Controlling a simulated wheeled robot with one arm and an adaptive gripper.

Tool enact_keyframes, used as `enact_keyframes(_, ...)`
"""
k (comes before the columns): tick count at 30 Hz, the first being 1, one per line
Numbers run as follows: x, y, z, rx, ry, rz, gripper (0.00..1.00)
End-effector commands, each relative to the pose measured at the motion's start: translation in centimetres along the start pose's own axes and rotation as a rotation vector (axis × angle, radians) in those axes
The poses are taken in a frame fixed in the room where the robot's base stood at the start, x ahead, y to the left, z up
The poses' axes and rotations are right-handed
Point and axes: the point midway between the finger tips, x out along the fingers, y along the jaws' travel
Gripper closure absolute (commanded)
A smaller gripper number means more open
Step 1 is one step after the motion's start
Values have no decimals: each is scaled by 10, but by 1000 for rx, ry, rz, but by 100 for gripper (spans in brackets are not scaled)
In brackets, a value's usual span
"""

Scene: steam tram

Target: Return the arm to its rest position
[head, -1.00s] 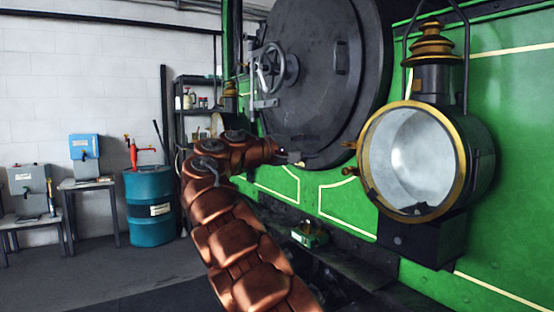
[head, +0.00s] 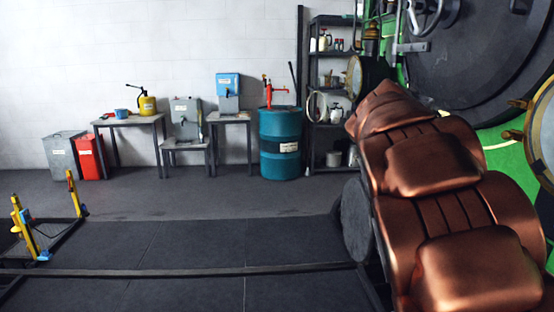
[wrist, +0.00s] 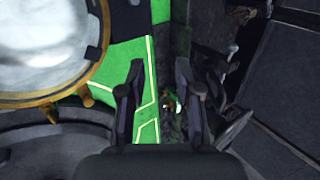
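My copper-coloured arm fills the right side of the head view, bent up close in front of the green steam tram (head: 510,150). My gripper is hidden behind the arm in the head view. In the wrist view my gripper (wrist: 160,85) shows two dark fingers set well apart, with nothing between them. Behind the fingers are the tram's green side panel (wrist: 150,60) with cream lines and dark parts lower down. The brass-rimmed lamp (wrist: 50,50) is at the upper left of the wrist view and at the right edge of the head view (head: 540,130).
The round dark smokebox door (head: 470,60) is close behind my arm. A blue drum (head: 280,145) and a shelf rack (head: 330,90) stand at the back wall, with small tables (head: 130,122) to the left. A yellow-posted frame (head: 40,225) is at far left. The middle floor is open.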

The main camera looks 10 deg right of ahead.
Motion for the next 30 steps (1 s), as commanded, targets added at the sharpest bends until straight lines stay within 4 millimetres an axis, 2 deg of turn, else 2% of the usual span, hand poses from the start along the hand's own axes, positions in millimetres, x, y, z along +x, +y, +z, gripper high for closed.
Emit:
enact_keyframes(1, 0, -15, 14, 0, -2, -52, 67)
enact_keyframes(7, -1, -92, 60, -3, -6, -269, 67)
enact_keyframes(11, -9, -144, 92, -7, -10, -411, 67)
enact_keyframes(21, -51, -278, 190, -52, -64, -767, 67)
enact_keyframes(25, -68, -316, 226, -74, -95, -869, 67)
enact_keyframes(30, -81, -344, 256, -95, -123, -944, 67)
